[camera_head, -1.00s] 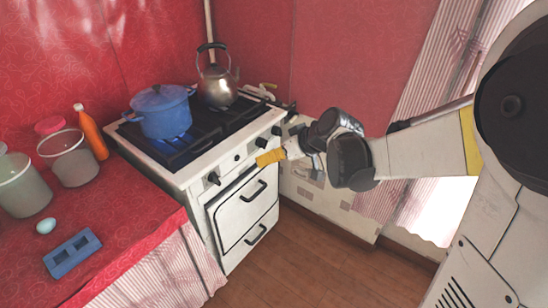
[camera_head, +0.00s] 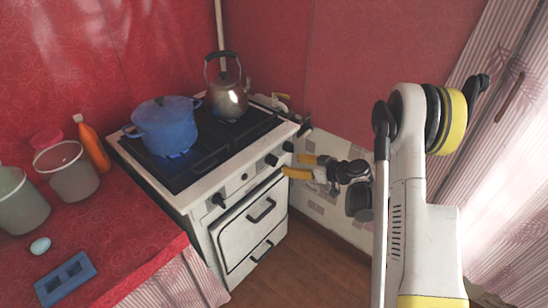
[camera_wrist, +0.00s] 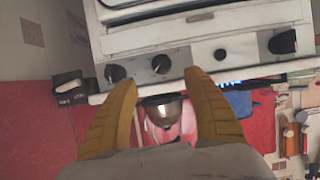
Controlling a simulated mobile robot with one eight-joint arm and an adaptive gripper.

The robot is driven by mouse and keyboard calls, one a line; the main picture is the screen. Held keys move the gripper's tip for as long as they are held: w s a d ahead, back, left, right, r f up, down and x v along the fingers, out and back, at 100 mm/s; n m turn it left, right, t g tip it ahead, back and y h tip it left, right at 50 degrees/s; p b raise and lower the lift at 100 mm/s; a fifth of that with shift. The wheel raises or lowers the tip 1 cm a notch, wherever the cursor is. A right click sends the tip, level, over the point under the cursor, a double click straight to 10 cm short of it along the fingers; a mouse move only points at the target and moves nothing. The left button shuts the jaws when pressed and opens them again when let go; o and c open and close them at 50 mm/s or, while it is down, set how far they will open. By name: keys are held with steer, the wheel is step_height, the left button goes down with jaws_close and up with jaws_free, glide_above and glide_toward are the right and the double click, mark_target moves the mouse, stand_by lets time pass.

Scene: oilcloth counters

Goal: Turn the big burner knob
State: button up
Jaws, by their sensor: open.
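The white stove (camera_head: 205,222) has dark knobs along its front panel. They are a left knob (camera_head: 219,200), a small middle one (camera_head: 243,177) and two right knobs (camera_head: 271,159) (camera_head: 288,146). In the wrist view the left knob (camera_wrist: 283,42) looks largest, and the two right knobs (camera_wrist: 115,73) (camera_wrist: 161,64) lie near my fingertips. My gripper (camera_head: 293,165) is open and empty, its yellow fingers off the stove's right front corner. In the wrist view my gripper (camera_wrist: 160,77) has one right knob between its fingertips in the picture; contact cannot be told.
A blue pot (camera_head: 168,128) and a metal kettle (camera_head: 227,100) stand on the stove top. Floor shows before the stove.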

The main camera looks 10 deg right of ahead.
mark_target(275, 161)
steer(key=b+x, duration=0.3)
steer(key=x, duration=0.6)
steer(key=shift+w+a+f, duration=0.15)
steer(key=shift+a+f, duration=0.1)
steer(key=shift+w+a, duration=0.25)
steer(key=shift+w, duration=0.1)
steer(key=c, duration=1.2)
